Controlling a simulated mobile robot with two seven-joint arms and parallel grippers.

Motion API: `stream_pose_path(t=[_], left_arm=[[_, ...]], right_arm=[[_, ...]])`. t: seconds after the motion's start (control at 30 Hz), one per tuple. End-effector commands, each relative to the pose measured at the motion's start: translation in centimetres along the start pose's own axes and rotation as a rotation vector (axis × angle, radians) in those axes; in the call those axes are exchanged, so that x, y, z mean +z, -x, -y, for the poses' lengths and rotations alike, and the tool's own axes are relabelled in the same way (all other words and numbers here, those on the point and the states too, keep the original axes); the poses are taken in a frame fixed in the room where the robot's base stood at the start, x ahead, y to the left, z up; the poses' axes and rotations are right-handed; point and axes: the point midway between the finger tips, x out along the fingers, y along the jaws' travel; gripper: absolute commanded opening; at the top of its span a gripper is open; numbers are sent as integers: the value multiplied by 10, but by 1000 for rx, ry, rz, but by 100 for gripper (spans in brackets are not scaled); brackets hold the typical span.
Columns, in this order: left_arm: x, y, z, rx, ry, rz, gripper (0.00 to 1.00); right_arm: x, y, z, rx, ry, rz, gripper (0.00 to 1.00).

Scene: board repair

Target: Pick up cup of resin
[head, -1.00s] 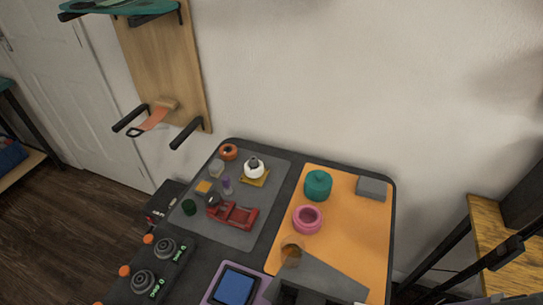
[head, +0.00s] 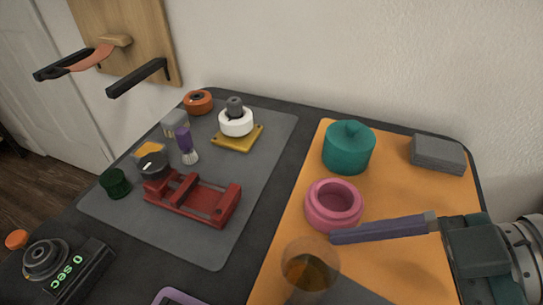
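A clear cup (head: 310,272) with amber liquid, which looks like the resin, stands on the orange mat (head: 400,265) at the bottom centre of the head view. My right gripper (head: 338,237) comes in from the right, its long purple-grey finger pointing left. Its tip is just above and right of the cup in the picture, in front of the pink pot. Only one finger shows clearly, so its opening cannot be told. The cup appears apart from the gripper. My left gripper is not in view.
A pink pot (head: 333,205), a teal lidded pot (head: 349,147) and a grey block (head: 438,154) stand on the orange mat. On the grey mat (head: 255,175) are a red clamp (head: 192,197), a brush (head: 186,145) and a white bottle (head: 236,122). A timer (head: 70,270) is at lower left.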

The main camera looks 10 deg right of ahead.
Motion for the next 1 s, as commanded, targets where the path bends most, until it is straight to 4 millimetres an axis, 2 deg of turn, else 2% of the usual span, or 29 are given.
stream_pose_path(t=[0.1,0.27,0.6,0.87,1.0], left_arm=[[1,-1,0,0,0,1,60],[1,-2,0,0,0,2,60],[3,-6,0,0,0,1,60],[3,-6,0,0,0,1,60],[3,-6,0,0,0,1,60]], right_arm=[[-2,-19,0,1,-2,-4,100],[-2,-33,-1,0,0,-1,100],[-5,-79,-6,1,-1,2,100],[-5,-82,-6,0,-1,4,100],[-5,-82,-6,0,-1,4,85]])
